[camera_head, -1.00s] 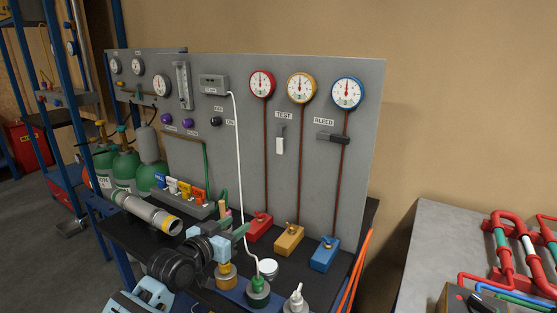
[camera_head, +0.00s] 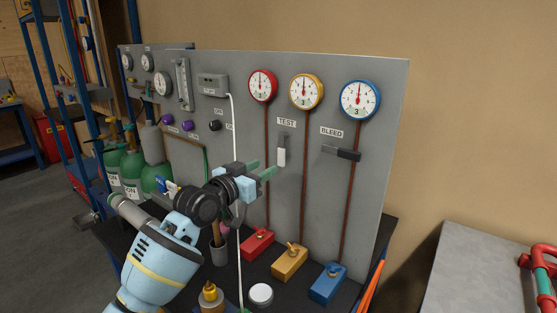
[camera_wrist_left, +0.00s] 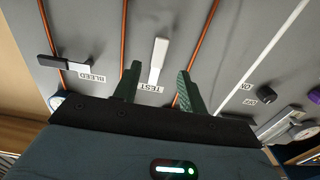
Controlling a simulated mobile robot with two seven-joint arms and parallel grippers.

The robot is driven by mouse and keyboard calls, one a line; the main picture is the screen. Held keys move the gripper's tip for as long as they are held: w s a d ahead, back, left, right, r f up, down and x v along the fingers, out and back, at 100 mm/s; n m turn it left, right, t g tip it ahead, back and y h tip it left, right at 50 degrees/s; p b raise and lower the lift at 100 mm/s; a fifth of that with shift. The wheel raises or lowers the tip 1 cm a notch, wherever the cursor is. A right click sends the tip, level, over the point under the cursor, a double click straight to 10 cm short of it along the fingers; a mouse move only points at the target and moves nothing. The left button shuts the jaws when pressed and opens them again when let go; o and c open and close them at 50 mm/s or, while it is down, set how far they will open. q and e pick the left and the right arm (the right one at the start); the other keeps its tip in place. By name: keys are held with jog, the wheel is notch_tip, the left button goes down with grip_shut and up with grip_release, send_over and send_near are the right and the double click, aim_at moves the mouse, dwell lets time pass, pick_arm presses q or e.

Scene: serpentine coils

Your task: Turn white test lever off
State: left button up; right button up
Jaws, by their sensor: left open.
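The white test lever (camera_head: 281,157) hangs on the grey panel (camera_head: 228,130) under the TEST label, its white handle pointing down. It also shows in the left wrist view (camera_wrist_left: 159,52), between the lines of the two green fingers. My left gripper (camera_head: 262,169) is open and empty, its fingertips a little left of and below the handle in the head view. In the left wrist view the gripper (camera_wrist_left: 158,70) faces the panel with a finger on either side of the lever's line. I cannot tell the exact gap to the handle. My right gripper is not in view.
The black bleed lever (camera_head: 348,154) sticks out sideways to the right. Red, yellow and blue valve blocks (camera_head: 289,262) stand below, with thin brown pipes rising to gauges. A white cord (camera_head: 237,130) hangs left of the test lever. A grey table (camera_head: 470,265) stands at right.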

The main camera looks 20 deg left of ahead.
aim_at(280, 159)
pick_arm(q)
jog(key=x, duration=0.7)
jog(key=shift+w+d+f+b, duration=0.1)
jog(key=shift+w+f+b, duration=0.05)
jog(key=shift+b, duration=0.15)
jog(key=shift+c, duration=0.4)
grip_shut()
